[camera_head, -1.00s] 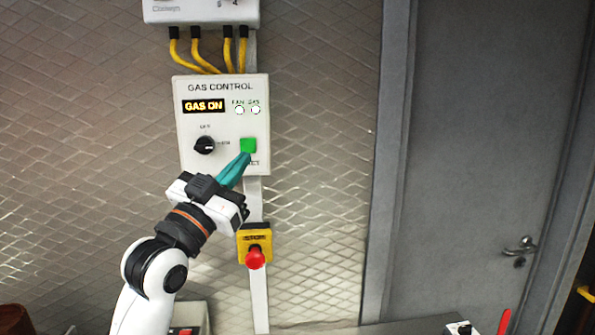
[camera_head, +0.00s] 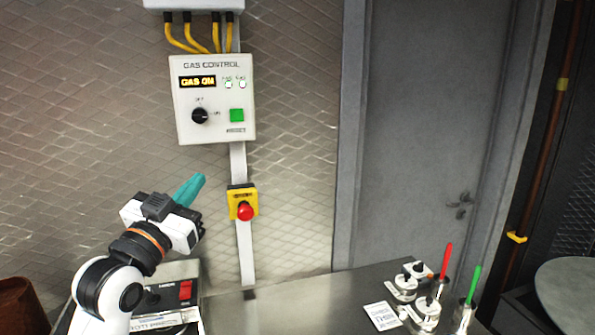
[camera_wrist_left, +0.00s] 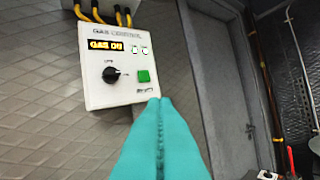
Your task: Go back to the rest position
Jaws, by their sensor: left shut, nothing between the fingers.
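My left gripper (camera_head: 198,180) has teal fingers pressed together with nothing between them. In the head view it is in the air below and to the left of the gas control box, apart from it. In the left wrist view the shut fingers (camera_wrist_left: 160,104) point up toward the box's lower right corner. The white gas control box (camera_head: 214,98) on the wall has a lit "GAS ON" display (camera_head: 197,82), a black knob (camera_head: 200,116) and a green button (camera_head: 237,115). My right gripper is in neither view.
A yellow stop box with a red button (camera_head: 245,211) is on the wall to the gripper's right. Below are a box with a red switch (camera_head: 185,290) and a steel counter (camera_head: 275,310). Small jars and red and green-handled items stand at the counter's right. A grey door (camera_head: 425,130) is behind.

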